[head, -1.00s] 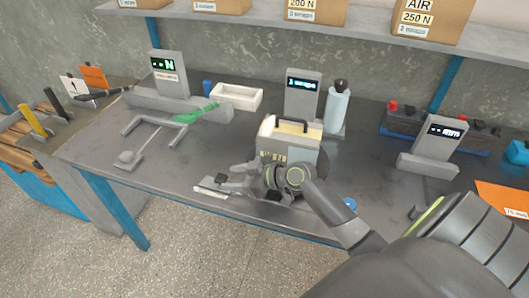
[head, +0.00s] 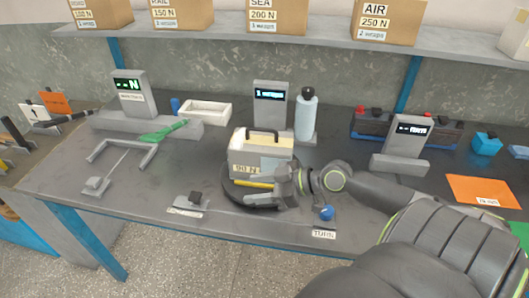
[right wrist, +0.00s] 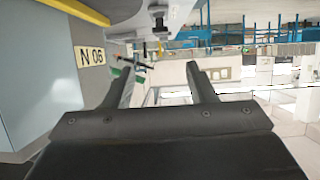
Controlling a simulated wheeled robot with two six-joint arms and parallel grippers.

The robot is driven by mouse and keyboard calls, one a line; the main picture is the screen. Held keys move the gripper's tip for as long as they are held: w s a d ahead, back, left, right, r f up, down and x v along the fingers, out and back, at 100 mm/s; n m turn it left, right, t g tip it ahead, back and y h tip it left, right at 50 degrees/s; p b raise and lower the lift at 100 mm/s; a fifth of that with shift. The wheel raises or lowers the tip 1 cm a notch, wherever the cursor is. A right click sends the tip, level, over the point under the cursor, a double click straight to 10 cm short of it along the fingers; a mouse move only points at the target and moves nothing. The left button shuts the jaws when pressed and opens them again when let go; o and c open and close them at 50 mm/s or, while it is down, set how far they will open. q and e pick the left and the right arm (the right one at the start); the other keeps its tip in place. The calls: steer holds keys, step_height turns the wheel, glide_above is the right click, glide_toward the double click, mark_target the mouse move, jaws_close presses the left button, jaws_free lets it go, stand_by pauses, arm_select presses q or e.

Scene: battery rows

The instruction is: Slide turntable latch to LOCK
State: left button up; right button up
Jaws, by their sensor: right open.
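What seems to be the latch (right wrist: 158,22) shows at the top of the right wrist view. My right gripper (head: 258,190) is open and empty, in front of the box and right of the latch. In the right wrist view its fingers (right wrist: 160,80) are apart. My left gripper is not in view.
A blue knob (head: 326,213) and a "TURN" label (head: 324,234) are at the front edge. A grey bottle (head: 305,117) and a display post (head: 270,105) stand behind the box. The tabletop between frame and latch is clear.

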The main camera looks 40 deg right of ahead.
steer(key=shift+v, duration=0.9)
